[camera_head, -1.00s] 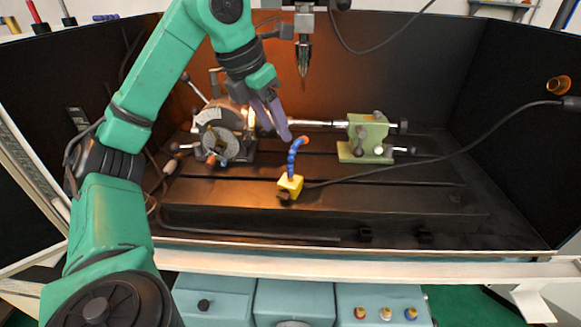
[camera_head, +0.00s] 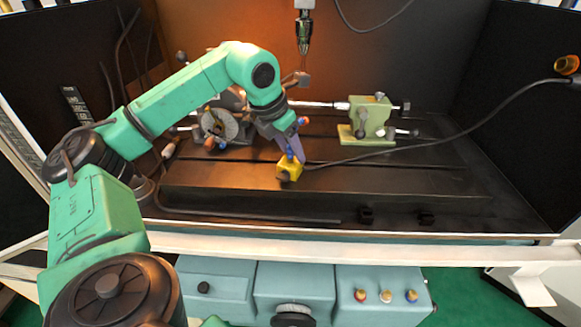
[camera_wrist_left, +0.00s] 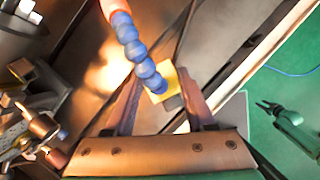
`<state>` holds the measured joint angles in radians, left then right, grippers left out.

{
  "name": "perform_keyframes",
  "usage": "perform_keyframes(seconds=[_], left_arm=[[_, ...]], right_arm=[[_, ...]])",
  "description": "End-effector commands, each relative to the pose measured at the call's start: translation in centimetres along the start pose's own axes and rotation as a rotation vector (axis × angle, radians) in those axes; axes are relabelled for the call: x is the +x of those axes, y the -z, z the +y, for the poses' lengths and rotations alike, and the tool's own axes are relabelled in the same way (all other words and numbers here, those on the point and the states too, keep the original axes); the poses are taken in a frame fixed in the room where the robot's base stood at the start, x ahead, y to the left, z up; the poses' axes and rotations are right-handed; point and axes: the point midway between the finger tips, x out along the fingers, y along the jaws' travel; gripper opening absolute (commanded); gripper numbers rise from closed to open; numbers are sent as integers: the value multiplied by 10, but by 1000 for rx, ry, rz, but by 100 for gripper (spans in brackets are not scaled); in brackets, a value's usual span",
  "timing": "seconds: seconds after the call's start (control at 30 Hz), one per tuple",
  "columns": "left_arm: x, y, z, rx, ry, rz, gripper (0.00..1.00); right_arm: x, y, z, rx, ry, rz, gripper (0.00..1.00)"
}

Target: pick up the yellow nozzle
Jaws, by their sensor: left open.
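The yellow nozzle has a yellow block base (camera_head: 289,171), a blue segmented hose and an orange tip (camera_head: 303,121). It stands upright on the dark slotted table. In the left wrist view its blue hose (camera_wrist_left: 140,56) rises towards the camera, with the yellow base (camera_wrist_left: 165,82) below. My left gripper (camera_head: 294,157) is open and points down at the nozzle, its fingers hiding much of the hose in the head view. In the left wrist view the fingers (camera_wrist_left: 159,88) lie to either side of the base. I cannot tell whether they touch it.
The indexing chuck (camera_head: 218,126) stands behind, to the left, partly hidden by my arm. A green tailstock (camera_head: 368,119) stands to the right. A black cable (camera_head: 440,146) runs across the table's right side. A spindle tool (camera_head: 304,35) hangs above. The table's front right is mostly clear.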

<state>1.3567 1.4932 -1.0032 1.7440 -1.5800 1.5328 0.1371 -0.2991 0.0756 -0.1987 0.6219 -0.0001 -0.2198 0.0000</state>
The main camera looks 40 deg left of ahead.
Motion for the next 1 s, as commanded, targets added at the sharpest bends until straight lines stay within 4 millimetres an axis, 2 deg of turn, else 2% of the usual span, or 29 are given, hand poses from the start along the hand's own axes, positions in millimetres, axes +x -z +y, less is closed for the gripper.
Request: perform_keyframes(seconds=[0.07, 0.17, 0.2, 0.23, 1.0], left_arm=[[0, 0, 0, 0, 0, 0, 55], [0, 0, 0, 0, 0, 0, 20], [0, 0, 0, 0, 0, 0, 5], [0, 0, 0, 0, 0, 0, 0], [-1, 0, 0, 0, -1, 0, 0]], right_arm=[[0, 0, -2, 0, 3, 1, 50], [0, 0, -3, 0, 4, 1, 50], [0, 0, -3, 0, 4, 0, 50], [0, 0, -2, 0, 3, 0, 50], [0, -2, 4, -4, -5, -5, 50]])
